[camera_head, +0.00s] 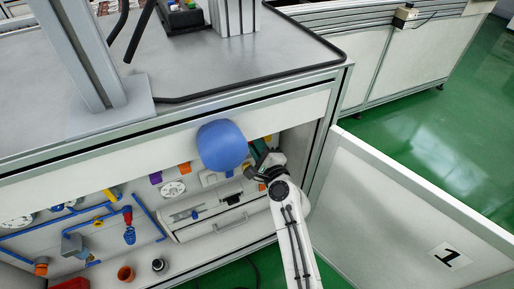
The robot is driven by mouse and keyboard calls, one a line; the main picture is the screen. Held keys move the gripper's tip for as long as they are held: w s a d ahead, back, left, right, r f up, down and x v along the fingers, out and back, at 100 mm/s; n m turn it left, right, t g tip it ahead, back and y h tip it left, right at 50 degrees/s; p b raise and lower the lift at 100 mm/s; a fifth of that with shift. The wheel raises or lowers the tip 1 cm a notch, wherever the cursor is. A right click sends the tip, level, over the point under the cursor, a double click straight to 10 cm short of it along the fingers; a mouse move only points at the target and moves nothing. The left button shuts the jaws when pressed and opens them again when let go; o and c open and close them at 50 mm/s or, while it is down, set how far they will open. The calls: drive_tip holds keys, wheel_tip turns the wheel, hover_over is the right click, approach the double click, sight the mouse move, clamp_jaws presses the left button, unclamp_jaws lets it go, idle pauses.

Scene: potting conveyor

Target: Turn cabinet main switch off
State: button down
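The open cabinet (130,230) under the worktop holds several pipes, dials and coloured parts. I cannot pick out its main switch for certain; it may be hidden. My white arm reaches in from the bottom. My gripper (258,160) is at the upper right of the cabinet opening, just below the worktop's front edge. It is small, dark and partly hidden, so I cannot see whether its fingers are open or what they touch. A large blue rounded shape (222,147) just left of it covers part of the panel. A small dark green part (259,147) shows beside the gripper.
The cabinet door (400,195), marked 1, stands open at right. A white round dial (173,189) and an orange part (184,168) sit left of the blue shape. Blue pipes (148,216) run at left. Green floor (440,120) is clear at right.

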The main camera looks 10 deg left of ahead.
drive_tip(key=n, duration=0.1)
drive_tip(key=n+b, duration=0.1)
drive_tip(key=n, duration=0.3)
drive_tip(key=shift+f+b, duration=0.3)
drive_tip(key=shift+b, duration=0.1)
drive_tip(key=shift+s, duration=0.1)
drive_tip(key=c, duration=1.1)
unclamp_jaws()
drive_tip(key=shift+r, duration=0.1)
drive_tip(key=p+v, duration=0.2)
drive_tip(key=v, duration=0.8)
drive_tip(key=shift+s+d+p, duration=0.2)
drive_tip(key=shift+s+p, duration=0.1)
drive_tip(key=shift+p, duration=0.1)
